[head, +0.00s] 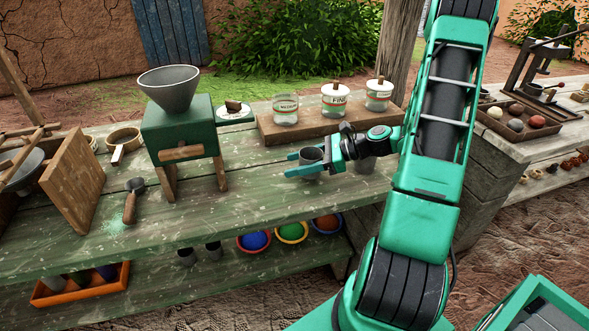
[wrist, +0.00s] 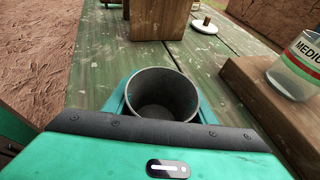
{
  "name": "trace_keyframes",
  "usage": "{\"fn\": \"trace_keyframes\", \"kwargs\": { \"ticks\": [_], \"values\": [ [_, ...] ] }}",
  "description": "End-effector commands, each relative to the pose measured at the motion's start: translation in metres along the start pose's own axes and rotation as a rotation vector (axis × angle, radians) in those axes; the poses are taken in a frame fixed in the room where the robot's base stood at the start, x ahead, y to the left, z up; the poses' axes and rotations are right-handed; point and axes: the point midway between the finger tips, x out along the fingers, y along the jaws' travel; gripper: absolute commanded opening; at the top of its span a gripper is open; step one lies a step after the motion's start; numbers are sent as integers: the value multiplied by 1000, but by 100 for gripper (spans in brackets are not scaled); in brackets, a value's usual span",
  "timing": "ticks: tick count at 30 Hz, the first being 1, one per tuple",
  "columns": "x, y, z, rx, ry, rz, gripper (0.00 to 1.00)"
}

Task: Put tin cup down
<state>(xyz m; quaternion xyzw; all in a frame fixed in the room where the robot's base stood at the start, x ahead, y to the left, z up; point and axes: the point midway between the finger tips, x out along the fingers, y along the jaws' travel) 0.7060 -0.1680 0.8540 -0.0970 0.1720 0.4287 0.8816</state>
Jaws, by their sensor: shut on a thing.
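My gripper (head: 305,163) is shut on a grey tin cup (head: 312,155), with a teal finger on either side of it. In the wrist view the cup (wrist: 162,92) is upright, its round mouth open toward the camera, and it looks empty inside. The cup is over the front half of the green wooden bench (head: 250,195). Its base is hidden by the fingers, so I cannot tell whether it touches the bench top.
A green hopper mill (head: 180,130) stands to the left. Lidded jars (head: 335,103) stand on a raised plank (head: 300,128) behind the cup. A scoop (head: 131,200) lies near green powder. Bare bench lies between the mill and cup. Bowls of pigment (head: 291,231) sit on the lower shelf.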

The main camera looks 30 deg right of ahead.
Motion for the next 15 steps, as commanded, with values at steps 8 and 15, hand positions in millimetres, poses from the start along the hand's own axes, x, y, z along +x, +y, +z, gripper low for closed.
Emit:
{"fn": "trace_keyframes", "kwargs": {
  "ticks": [8, 15],
  "values": [
    [7, 0, -17, 0, 1, 0, 23],
    [7, 0, -19, 1, 0, -1, 23]
  ]
}}
